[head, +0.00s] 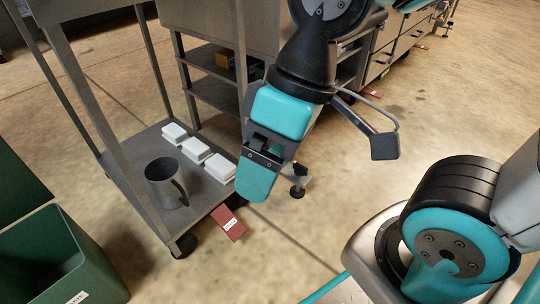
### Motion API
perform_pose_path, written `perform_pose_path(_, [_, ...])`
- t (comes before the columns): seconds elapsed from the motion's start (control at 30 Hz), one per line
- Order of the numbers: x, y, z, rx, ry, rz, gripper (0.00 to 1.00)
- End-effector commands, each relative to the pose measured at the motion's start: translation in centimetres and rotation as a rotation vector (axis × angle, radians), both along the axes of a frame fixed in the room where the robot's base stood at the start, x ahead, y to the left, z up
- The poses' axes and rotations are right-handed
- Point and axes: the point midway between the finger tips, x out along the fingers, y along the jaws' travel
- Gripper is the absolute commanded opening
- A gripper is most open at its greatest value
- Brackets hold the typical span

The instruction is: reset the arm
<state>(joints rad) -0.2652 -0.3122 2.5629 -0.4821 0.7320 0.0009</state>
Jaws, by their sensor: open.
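My gripper (262,178) hangs pointing down near the middle of the head view, on the end of my arm (305,55). It has teal and black parts, and its jaws are open with nothing seen between them. One jaw partly hides the other. In the picture it lies just right of the trolley's lower metal shelf (140,165), apart from the items on it.
The shelf holds a dark grey mug (163,184) and three white blocks, one nearest my gripper (220,168). A red labelled item (228,222) lies by the trolley's corner. A green bin (60,255) stands lower left. Metal cabinets (405,35) stand behind; the middle floor is clear.

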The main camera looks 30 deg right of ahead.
Motion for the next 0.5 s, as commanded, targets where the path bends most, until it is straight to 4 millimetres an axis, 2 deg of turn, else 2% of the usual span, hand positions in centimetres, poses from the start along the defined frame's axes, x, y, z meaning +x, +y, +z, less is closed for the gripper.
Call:
perform_pose_path(0.17, [0.1,0.0,0.2,-0.001,-0.001,0.000,0.89])
perform_pose_path(0.27, [0.1,0.0,1.3,-0.001,-0.001,0.000,0.89])
perform_pose_path(0.37, [0.1,0.0,3.3,0.000,-0.001,0.000,0.89])
perform_pose_path(0.5, [0.1,0.0,7.9,0.000,-0.001,0.000,0.89])
